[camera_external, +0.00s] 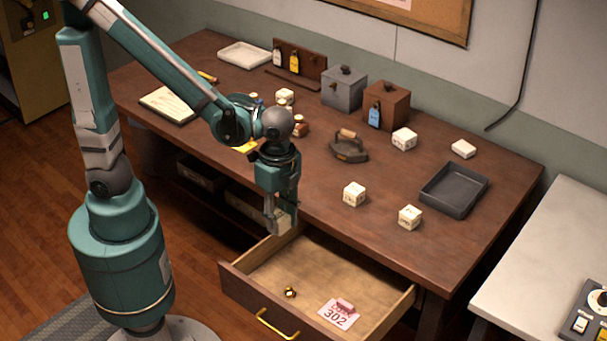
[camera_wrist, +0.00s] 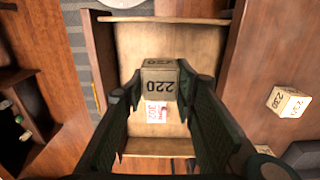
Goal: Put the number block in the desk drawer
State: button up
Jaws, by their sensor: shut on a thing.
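My gripper (camera_external: 281,222) is shut on a cream number block (camera_external: 284,221). In the wrist view the block (camera_wrist: 160,82) sits between my fingertips (camera_wrist: 162,92) and shows "220". In the external view the block is partly hidden by a finger. The desk drawer (camera_external: 268,264) is pulled open at the desk's front, and its bare floor also shows in the wrist view (camera_wrist: 130,50). My gripper holds the block over the back left part of the drawer, near the desk's edge. I cannot tell its exact height above the drawer floor.
A tag marked 302 (camera_external: 338,314) and a small brass item (camera_external: 290,292) lie in the drawer. Other number blocks (camera_external: 354,193) (camera_external: 410,216) (camera_external: 404,138) stand on the desk (camera_external: 330,220). A dark tray (camera_external: 454,190) and an iron (camera_external: 349,147) are there too. Much of the drawer floor is clear.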

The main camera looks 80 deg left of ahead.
send_over(282, 276)
notch_tip(282, 276, down, 9)
jog(key=shift+r, duration=0.2)
dwell(0.5)
jog(key=shift+f+b, duration=0.9)
jog(key=shift+f, duration=2)
jog(key=shift+f+b, duration=0.7)
jog(key=shift+f, duration=1.35)
jog(key=shift+f, duration=0.25)
jog(key=o, duration=0.9)
jog(key=shift+r, duration=0.1)
jog(key=shift+r, duration=0.1)
notch_tip(282, 276, up, 12)
jog(key=p, duration=0.3)
